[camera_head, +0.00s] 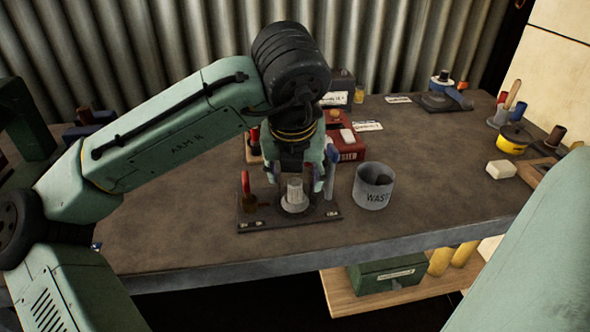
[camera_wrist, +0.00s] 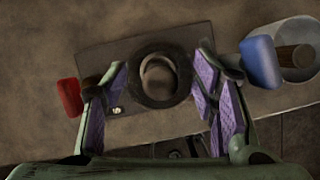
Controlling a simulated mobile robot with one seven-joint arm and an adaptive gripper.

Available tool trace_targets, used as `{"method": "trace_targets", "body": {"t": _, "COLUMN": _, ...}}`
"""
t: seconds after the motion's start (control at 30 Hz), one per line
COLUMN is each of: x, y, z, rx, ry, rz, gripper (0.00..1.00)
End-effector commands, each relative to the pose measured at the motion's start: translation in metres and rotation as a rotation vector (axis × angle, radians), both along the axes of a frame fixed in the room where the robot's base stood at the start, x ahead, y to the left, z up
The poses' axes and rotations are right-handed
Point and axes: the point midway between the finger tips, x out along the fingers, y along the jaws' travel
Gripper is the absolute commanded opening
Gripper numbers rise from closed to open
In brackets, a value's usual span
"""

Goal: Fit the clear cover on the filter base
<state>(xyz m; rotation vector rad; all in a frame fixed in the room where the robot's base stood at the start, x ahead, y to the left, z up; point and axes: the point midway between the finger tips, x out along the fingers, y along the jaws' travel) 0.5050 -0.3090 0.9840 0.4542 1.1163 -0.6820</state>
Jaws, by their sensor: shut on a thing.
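The filter base (camera_head: 294,205) is a pale round flange with a tapered upright piece, on a dark plate (camera_head: 320,214). In the wrist view it shows from above as a dark ring (camera_wrist: 135,88) around a lighter round centre. My gripper (camera_head: 296,182) points down over the plate. I cannot tell whether the cover touches the base.
A red-handled tool (camera_head: 246,183) stands at the plate's left and a blue-handled one (camera_head: 331,165) at its right. A grey waste cup (camera_head: 373,190) stands to the right. A red box (camera_head: 346,146) is behind. The right middle of the bench (camera_head: 430,150) is clear.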

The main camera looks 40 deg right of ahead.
Motion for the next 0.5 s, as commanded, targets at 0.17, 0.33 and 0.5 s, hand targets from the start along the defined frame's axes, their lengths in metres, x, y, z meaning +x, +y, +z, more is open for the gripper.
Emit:
{"method": "trace_targets", "body": {"t": 0.17, "x": 0.0000, "y": 0.0000, "z": -0.0010, "rx": 0.000, "ry": 0.000, "rz": 0.000, "gripper": 0.25}}
{"method": "trace_targets", "body": {"t": 0.33, "x": 0.0000, "y": 0.0000, "z": -0.0009, "rx": 0.000, "ry": 0.000, "rz": 0.000, "gripper": 0.25}}
{"method": "trace_targets", "body": {"t": 0.5, "x": 0.0000, "y": 0.0000, "z": -0.0009, "rx": 0.000, "ry": 0.000, "rz": 0.000, "gripper": 0.57}}
